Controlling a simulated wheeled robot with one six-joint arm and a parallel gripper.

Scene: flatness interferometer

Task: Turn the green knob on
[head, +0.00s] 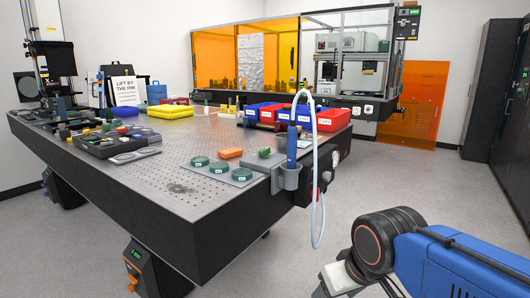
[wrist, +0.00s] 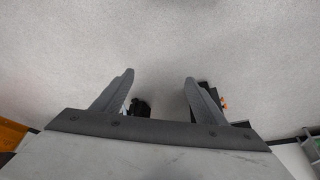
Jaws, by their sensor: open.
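I cannot make out a green knob for certain in either view. A dark control panel with small round fittings (head: 326,177) is on the table's right side, too small to read. My gripper (wrist: 158,80) is open and empty over bare floor in the wrist view, apart from the table. Its fingers do not show in the head view.
The perforated table (head: 170,150) carries red bins (head: 327,118), blue bins (head: 262,112) and a yellow tray (head: 168,111). A blue tool (head: 292,145) and a pale hose (head: 313,150) are at its right corner. Grey floor (head: 400,180) is clear to the right.

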